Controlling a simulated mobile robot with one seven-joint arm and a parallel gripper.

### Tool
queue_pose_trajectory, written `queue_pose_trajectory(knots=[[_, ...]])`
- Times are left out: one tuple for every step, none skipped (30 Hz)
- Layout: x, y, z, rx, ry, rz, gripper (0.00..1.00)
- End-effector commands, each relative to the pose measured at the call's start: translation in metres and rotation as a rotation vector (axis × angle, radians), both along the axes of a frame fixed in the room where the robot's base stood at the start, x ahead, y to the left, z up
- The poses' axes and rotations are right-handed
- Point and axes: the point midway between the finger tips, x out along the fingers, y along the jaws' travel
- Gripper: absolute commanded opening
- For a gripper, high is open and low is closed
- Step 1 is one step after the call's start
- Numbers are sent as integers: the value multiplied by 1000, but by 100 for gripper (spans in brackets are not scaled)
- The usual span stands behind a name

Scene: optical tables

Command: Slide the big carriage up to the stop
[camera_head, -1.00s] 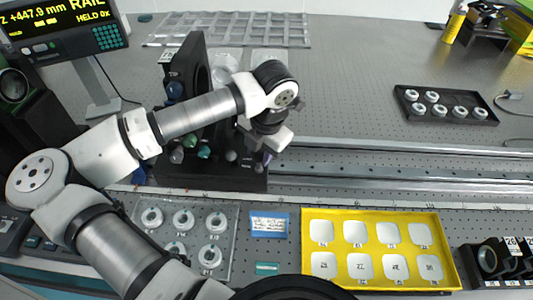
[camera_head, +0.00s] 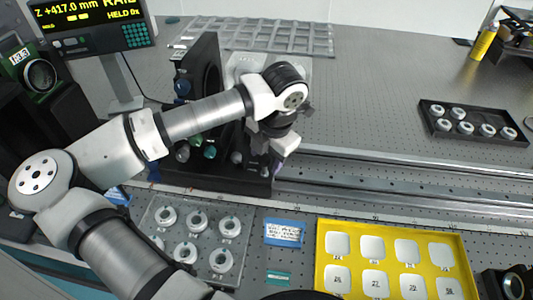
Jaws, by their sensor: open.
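The big black carriage (camera_head: 190,172) stands on the rail (camera_head: 400,190) at the left, with a tall upright plate and several coloured knobs along its front. My gripper (camera_head: 278,160) is at the right end of the carriage, close to its lower front part. My wrist partly hides the carriage, and the fingertips are small and partly covered. The gripper is open, and I cannot tell whether it touches the carriage. I cannot make out the stop. The readout (camera_head: 90,17) at the upper left shows Z +417.0 mm.
A yellow tray (camera_head: 462,262) with white pieces lies front right of the rail. A clear tray (camera_head: 150,222) of ring-shaped parts and a blue label card (camera_head: 284,232) lie in front. A black tray (camera_head: 430,127) stands behind. The rail right of the carriage looks clear.

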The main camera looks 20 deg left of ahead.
Motion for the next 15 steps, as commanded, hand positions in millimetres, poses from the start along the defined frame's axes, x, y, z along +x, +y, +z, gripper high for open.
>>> queue_pose_trajectory(knots=[[0,0,0,0,0,0,52],[0,0,1,1,-1,1,52],[0,0,3,2,-1,1,52],[0,0,5,2,-1,1,52],[0,-1,7,2,-1,1,52],[0,-2,12,2,-1,1,52],[0,-3,17,3,-4,1,52],[-1,-4,22,3,-3,1,52],[-2,-5,30,4,-4,1,52],[-2,-6,36,4,-3,2,52],[-2,-7,43,4,-4,2,52],[-3,-9,53,4,-4,1,52],[-4,-11,60,5,-3,1,52],[-4,-12,67,4,-3,1,52],[-5,-13,76,4,-4,2,52]])
